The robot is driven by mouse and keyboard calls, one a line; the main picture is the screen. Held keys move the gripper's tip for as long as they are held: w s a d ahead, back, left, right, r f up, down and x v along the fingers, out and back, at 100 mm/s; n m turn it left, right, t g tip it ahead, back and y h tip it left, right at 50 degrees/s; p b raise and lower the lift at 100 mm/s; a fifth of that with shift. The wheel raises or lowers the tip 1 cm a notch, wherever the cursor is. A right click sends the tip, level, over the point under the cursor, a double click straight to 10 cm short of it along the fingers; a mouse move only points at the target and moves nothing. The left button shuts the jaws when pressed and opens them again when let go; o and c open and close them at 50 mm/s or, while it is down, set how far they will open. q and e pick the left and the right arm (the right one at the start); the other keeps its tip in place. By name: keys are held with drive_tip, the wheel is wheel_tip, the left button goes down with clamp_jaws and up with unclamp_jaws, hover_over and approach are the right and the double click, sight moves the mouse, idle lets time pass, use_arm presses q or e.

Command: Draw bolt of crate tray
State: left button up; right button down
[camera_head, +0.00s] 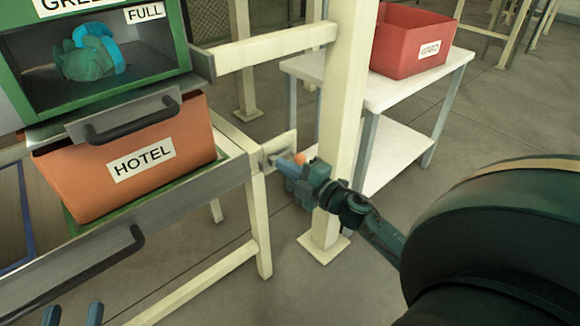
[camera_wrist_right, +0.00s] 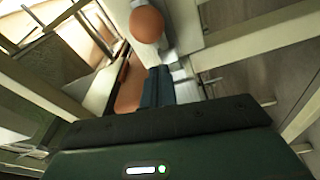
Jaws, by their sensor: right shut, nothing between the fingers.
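The orange crate labelled HOTEL (camera_head: 135,160) sits in the crate tray (camera_head: 180,202), which has a dark handle at its front. The bolt's orange knob (camera_head: 300,158) shows small at the tray's right side, by the cream post. In the right wrist view the round knob (camera_wrist_right: 147,24) is on a pale metal bolt, just beyond my fingertips. My right gripper (camera_head: 290,168) is beside the bolt; its fingers (camera_wrist_right: 158,72) are shut and empty. Exact contact with the knob cannot be told. My left gripper (camera_head: 72,314) shows only two separated blue fingertips at the bottom left.
A cream post (camera_head: 345,110) stands right behind my right gripper. Above the crate is a green-framed bin (camera_head: 110,98) with a FULL label and green-blue bags inside. A white side table (camera_head: 390,95) bears a red bin (camera_head: 412,42). Floor is open between post and tray frame.

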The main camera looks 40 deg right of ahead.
drive_tip(key=p+v, duration=0.1)
drive_tip(key=v, duration=0.9)
drive_tip(key=shift+a+p, duration=0.25)
drive_tip(key=shift+p, duration=0.1)
drive_tip(key=shift+s, duration=0.15)
